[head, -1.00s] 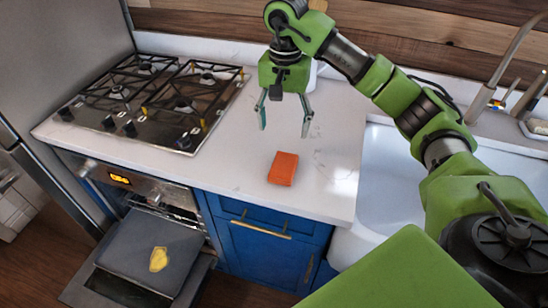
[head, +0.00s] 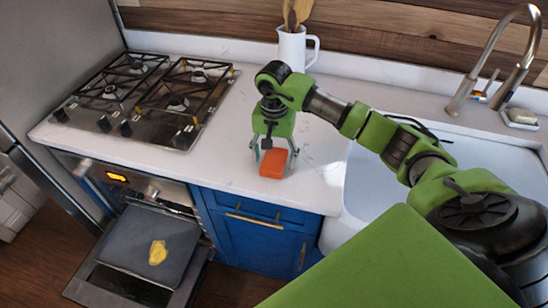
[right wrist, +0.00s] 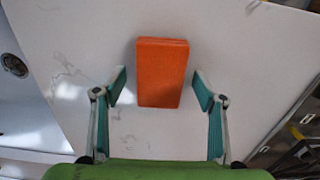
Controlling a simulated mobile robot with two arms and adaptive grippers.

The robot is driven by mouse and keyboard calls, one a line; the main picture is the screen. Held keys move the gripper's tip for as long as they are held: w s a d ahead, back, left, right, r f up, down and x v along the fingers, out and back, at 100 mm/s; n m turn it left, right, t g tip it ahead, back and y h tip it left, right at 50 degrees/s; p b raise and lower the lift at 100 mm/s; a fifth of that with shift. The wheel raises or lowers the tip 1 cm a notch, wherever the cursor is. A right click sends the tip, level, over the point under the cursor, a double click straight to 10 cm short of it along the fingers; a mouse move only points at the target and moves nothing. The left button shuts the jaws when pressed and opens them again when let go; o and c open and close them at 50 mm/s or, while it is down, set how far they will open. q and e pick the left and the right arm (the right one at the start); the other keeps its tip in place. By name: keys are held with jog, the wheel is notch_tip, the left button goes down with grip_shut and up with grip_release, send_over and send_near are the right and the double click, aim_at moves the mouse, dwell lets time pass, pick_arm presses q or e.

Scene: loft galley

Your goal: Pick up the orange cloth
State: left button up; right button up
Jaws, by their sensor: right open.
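The orange cloth (head: 274,163) is a folded block lying on the white countertop near its front edge, above the blue cabinet. In the right wrist view the cloth (right wrist: 162,72) lies between and slightly beyond the fingertips. My right gripper (head: 273,160) is open just above the cloth, with a finger to each side of it. In the right wrist view the right gripper (right wrist: 158,90) shows gaps between both fingers and the cloth, and it holds nothing. My left gripper is not in view.
A gas stove (head: 149,98) is left of the cloth and a white sink (head: 440,190) is to the right. A white jug (head: 293,49) with utensils stands behind my arm. The oven door (head: 140,262) below is open, with a yellow item (head: 158,252) on it.

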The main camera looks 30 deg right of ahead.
jog(key=shift+f, duration=0.2)
jog(key=c, duration=1.1)
jog(key=shift+c, duration=0.2)
jog(key=shift+r, duration=0.1)
jog(key=shift+r+b, duration=0.6)
jog(key=shift+b, duration=0.15)
jog(key=s+r+b, duration=0.1)
jog(key=r, duration=0.1)
jog(key=s+a+r+b, duration=0.1)
jog(key=r, duration=0.1)
jog(key=s+a+r+b, duration=0.1)
jog(key=s+r, duration=0.1)
jog(key=r, duration=0.1)
jog(key=s+a+r+b, duration=0.1)
jog(key=s+a+r, duration=0.3)
jog(key=s, duration=0.4)
jog(key=shift+s+r, duration=0.35)
jog(key=shift+o, duration=0.8)
